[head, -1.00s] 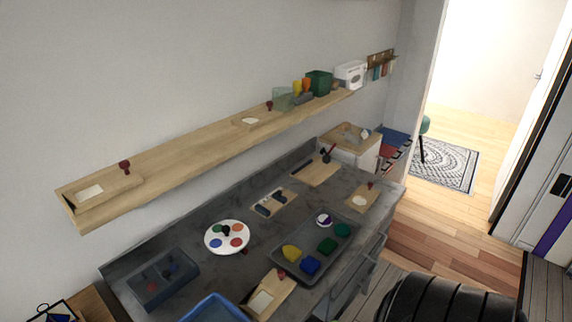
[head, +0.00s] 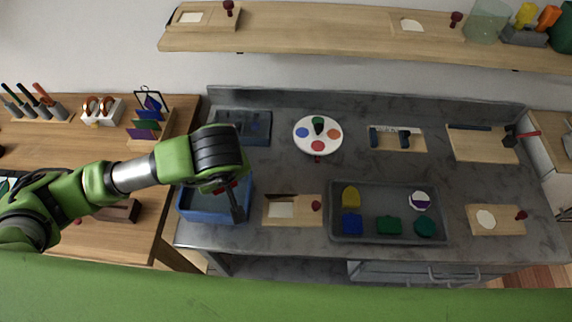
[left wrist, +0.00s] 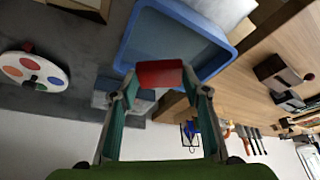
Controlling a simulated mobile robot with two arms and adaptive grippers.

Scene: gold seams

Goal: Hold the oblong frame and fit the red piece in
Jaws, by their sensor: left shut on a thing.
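My left gripper (head: 236,205) is above the blue bin in the head view. In the left wrist view the left gripper (left wrist: 161,88) is shut on the red piece (left wrist: 160,73), a block held across the fingertips. In the head view only a bit of red shows by the fingers. A wooden frame board (head: 308,220) with a four-sided pale opening and a dark red knob lies on the counter right of the bin. A similar board (head: 213,22) is on the shelf. I cannot tell which is the oblong frame. My right gripper is out of view.
The blue bin (head: 187,203) stands at the counter's left end. A grey tray (head: 385,235) with coloured pieces lies right of the near board. A board with an oval opening (head: 505,226) lies farther right. A round palette (head: 331,122) is behind.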

